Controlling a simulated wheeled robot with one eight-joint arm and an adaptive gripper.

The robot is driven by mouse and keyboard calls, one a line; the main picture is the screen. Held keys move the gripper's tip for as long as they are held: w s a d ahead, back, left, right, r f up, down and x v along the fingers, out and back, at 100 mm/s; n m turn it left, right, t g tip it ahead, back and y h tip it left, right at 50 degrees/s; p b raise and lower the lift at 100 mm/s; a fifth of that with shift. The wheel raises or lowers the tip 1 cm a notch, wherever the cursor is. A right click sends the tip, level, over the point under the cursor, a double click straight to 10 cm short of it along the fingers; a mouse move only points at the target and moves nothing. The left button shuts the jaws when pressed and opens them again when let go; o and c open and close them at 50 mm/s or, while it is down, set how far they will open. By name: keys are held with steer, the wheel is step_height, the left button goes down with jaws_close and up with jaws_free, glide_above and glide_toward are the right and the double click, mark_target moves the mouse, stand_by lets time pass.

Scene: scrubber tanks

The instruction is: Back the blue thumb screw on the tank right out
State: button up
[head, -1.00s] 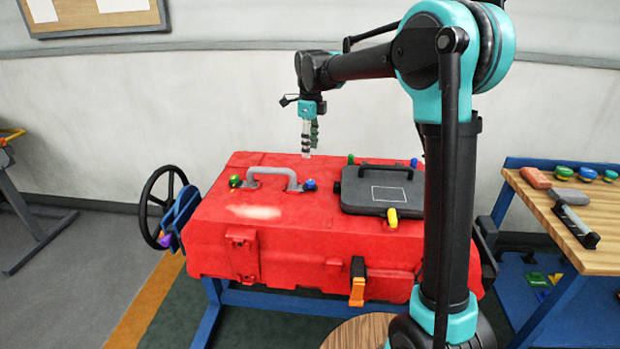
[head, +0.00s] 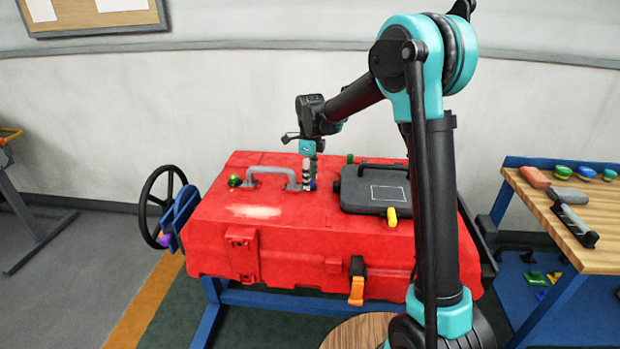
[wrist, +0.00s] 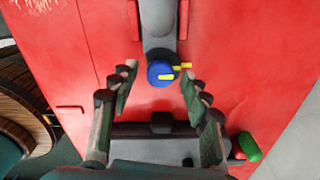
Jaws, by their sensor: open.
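The blue thumb screw (wrist: 158,73), with yellow marks on its head, sits at the end of the grey handle (wrist: 158,22) on top of the red tank (wrist: 230,60). In the head view the blue screw (head: 313,185) is partly covered by my fingers. My gripper (wrist: 158,84) is open, pointing down, with one finger on each side of the screw and a gap on both sides. In the head view my gripper (head: 308,176) is low over the handle's right end. I cannot tell how far the fingertips reach down beside the screw.
A dark lid (head: 375,190) lies right of the handle, with a green knob (head: 350,158) behind it and a yellow knob (head: 391,217) in front. Another green knob (head: 235,180) is at the handle's left end. A black handwheel (head: 158,205) is left; a wooden bench (head: 590,235) is right.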

steer(key=shift+c, duration=0.2)
jaws_close()
